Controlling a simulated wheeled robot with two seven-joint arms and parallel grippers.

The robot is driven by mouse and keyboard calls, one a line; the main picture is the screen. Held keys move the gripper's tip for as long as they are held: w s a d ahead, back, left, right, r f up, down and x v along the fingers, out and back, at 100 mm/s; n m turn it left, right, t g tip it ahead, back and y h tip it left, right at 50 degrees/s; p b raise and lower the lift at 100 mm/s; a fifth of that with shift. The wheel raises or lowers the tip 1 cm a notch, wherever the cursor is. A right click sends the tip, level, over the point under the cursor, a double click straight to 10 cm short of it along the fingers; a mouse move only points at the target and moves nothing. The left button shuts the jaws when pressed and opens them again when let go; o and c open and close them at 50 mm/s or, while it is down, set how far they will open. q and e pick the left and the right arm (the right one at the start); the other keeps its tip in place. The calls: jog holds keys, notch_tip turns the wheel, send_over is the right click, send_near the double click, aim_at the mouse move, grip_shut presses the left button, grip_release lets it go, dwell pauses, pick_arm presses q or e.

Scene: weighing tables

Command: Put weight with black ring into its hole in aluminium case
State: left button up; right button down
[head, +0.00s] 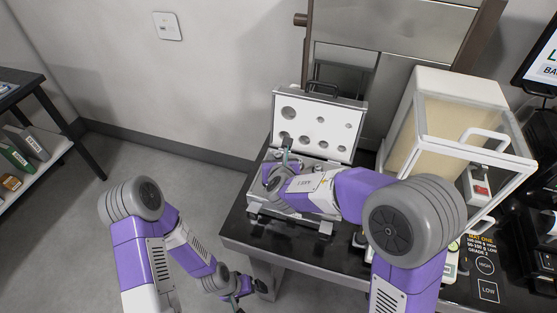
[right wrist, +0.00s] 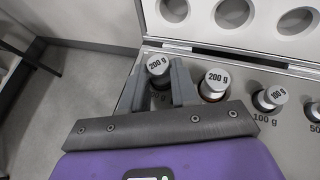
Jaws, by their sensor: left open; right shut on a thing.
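The open aluminium case (head: 318,134) stands on the dark table, its lid raised with several round recesses. In the right wrist view, a weight (right wrist: 158,65) marked 200 g has its cap between the fingers of my right gripper (right wrist: 162,90), which is shut on it. Its lower part looks dark, but the fingers partly hide it, so I cannot tell whether it is seated in its hole. The case's panel (right wrist: 190,60) lies around it. In the head view my right gripper (head: 287,158) is over the case's left part. My left gripper (head: 240,291) is open, low beside the table.
In the right wrist view, another 200 g weight (right wrist: 215,82) stands close right, with a 100 g weight (right wrist: 270,97) beyond. A glass-doored balance (head: 455,125) stands right of the case. A shelf unit (head: 40,150) is far left, with open floor between.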

jog(key=c, duration=0.8)
grip_release()
jog(key=shift+f, duration=0.1)
jog(key=shift+s, duration=0.1)
